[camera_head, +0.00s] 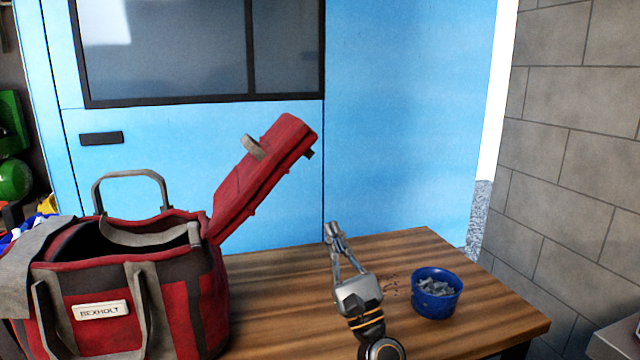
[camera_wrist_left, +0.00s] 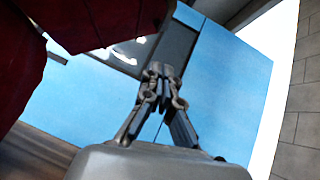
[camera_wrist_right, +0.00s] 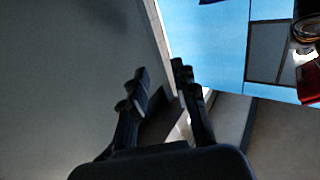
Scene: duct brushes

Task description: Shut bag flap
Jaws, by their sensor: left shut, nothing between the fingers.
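The red and dark grey bag (camera_head: 180,290) stands on the left of the wooden table, its top open. Its red flap (camera_head: 265,175) is raised and leans up to the right, with a small grey strap loop on it. My left gripper (camera_head: 333,232) is shut and empty, to the right of the flap and apart from it, fingers pointing up. In the left wrist view the fingertips (camera_wrist_left: 162,75) meet, and a dark red surface, likely the flap (camera_wrist_left: 100,20), fills the upper left. My right gripper (camera_wrist_right: 160,85) shows only in its own wrist view, open and empty.
A blue bowl (camera_head: 437,295) of grey bits stands on the table (camera_head: 290,300) right of my left gripper, dark crumbs beside it. A blue van-like panel with a window (camera_head: 200,50) rises behind. A grey block wall (camera_head: 575,130) is at right.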

